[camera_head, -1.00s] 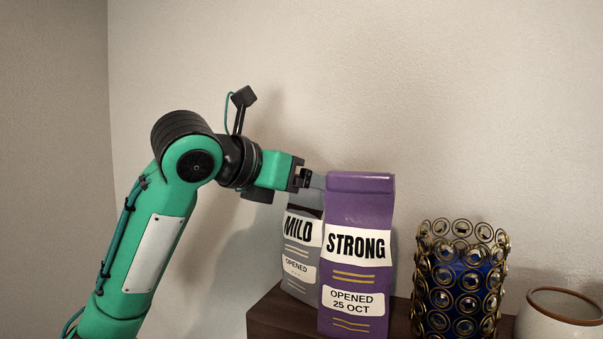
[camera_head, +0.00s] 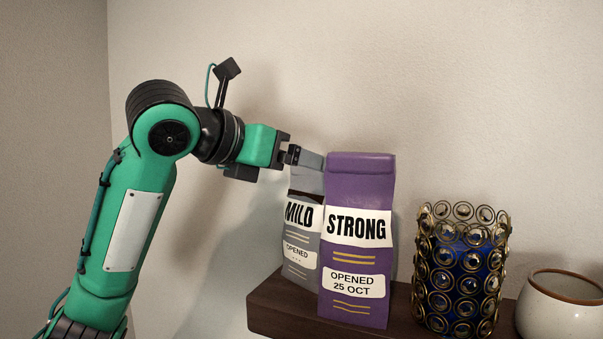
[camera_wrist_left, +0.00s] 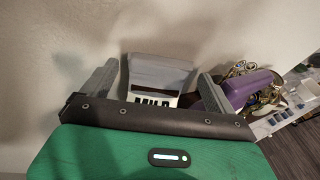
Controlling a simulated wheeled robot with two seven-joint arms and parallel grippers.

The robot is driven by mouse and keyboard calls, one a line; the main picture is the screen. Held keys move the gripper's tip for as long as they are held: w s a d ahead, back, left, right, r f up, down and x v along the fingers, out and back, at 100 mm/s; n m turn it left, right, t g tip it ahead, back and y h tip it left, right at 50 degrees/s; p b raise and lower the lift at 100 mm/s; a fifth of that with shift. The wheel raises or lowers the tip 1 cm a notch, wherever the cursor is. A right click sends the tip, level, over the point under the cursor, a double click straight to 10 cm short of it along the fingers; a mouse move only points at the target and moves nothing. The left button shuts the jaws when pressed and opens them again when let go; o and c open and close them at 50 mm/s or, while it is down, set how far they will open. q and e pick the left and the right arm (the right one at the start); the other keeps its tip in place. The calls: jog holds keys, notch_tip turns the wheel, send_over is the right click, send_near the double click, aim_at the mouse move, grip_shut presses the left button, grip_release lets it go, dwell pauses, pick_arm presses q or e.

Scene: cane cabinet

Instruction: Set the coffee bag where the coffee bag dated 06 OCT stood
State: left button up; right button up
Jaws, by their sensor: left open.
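A grey coffee bag labelled MILD (camera_head: 303,255) stands upright on the dark wooden shelf, partly hidden behind the purple bag; its date cannot be read. A purple coffee bag labelled STRONG (camera_head: 357,200), marked OPENED 25 OCT, stands upright in front of it to the right. My left gripper (camera_head: 294,155) is open at the top left of the grey bag. In the left wrist view the grey bag (camera_wrist_left: 158,75) shows between the spread fingers, apart from the left one. The purple bag (camera_wrist_left: 245,90) lies beyond the right finger. My right gripper is out of view.
On the shelf (camera_head: 285,315), a blue and brass jewelled holder (camera_head: 460,270) stands right of the bags, then a cream pot with a brown rim (camera_head: 560,315). A plain wall (camera_head: 450,90) rises behind. A small strip of shelf is bare left of the bags.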

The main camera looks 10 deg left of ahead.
pick_arm(q)
jog(key=b+v, duration=0.4)
jog(key=v, duration=0.5)
jog(key=shift+s, duration=0.15)
jog(key=shift+a, duration=0.1)
